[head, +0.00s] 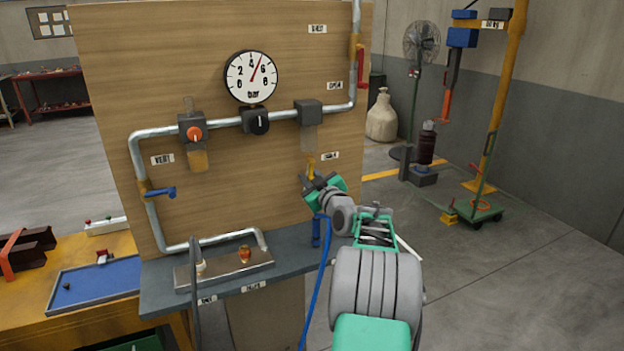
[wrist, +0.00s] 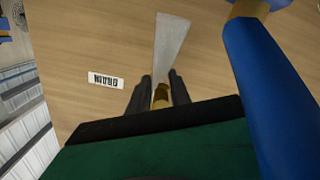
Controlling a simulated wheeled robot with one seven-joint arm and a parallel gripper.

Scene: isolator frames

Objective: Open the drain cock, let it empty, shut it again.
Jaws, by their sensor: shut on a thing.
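The brass drain cock (head: 311,166) hangs under a clear, pale bowl (head: 309,139) on the right of the wooden panel, beside a DRAIN label (head: 329,156). My gripper (head: 309,182) is at the cock from below. In the wrist view the brass cock (wrist: 160,92) stands between the two dark fingers of my gripper (wrist: 160,98), which are shut on it. The bowl (wrist: 170,45) rises beyond it. The lower part of the cock is hidden by the gripper, so I cannot tell whether it is open. No liquid level can be made out in the bowl.
A pressure gauge (head: 251,77) sits above the pipe. Another unit with an amber bowl (head: 197,161) and a blue valve lever (head: 160,192) are at the left. A grey shelf (head: 219,295) runs below. A blue cylinder (wrist: 265,85) is close by in the wrist view.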

